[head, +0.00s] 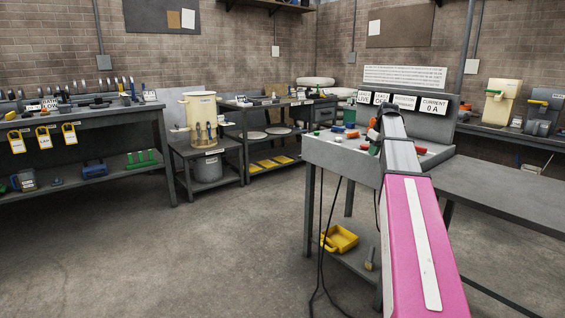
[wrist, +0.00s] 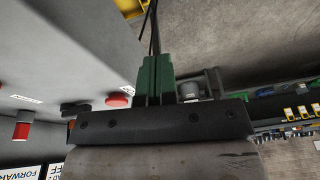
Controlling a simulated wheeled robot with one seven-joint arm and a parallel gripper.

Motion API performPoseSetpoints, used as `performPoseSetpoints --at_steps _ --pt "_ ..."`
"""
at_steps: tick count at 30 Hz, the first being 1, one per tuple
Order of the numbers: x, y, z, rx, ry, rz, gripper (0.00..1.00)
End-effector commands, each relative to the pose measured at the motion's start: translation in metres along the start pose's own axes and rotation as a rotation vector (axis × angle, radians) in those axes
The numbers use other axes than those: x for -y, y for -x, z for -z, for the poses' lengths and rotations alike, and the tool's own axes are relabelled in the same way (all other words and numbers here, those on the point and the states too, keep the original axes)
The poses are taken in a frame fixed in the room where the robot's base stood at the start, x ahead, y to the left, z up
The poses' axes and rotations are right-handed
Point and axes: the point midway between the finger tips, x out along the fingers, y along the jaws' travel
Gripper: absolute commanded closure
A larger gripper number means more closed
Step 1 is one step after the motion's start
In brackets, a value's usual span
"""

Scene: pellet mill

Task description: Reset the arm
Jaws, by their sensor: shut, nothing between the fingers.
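My arm reaches from the lower right of the head view, with a pink link in front, to the control desk (head: 330,153). My gripper (wrist: 155,78) shows in the wrist view with its two green fingers together and nothing between them. In the head view my gripper (head: 374,148) is small and partly hidden by my arm, over the desk top. In the wrist view a red button (wrist: 119,100) and a red knob (wrist: 22,128) on the desk lie to the left of the fingers, apart from them.
A sign reading "CURRENT 0 A" (head: 433,106) stands at the desk's back. A yellow bin (head: 340,239) is on the shelf below. A bare grey table (head: 500,190) adjoins on the right. A workbench (head: 90,115) stands at the left. The floor (head: 200,250) between is clear.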

Motion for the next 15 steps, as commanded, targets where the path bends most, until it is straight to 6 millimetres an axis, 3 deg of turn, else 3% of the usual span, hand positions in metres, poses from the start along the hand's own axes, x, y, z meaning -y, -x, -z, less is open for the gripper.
performPoseSetpoints --at_steps 9,15 --pt "0.080 -0.131 -0.052 0.068 -0.153 -0.001 1.00" --pt "0.136 -0.203 -0.093 0.112 -0.254 -0.015 1.00"
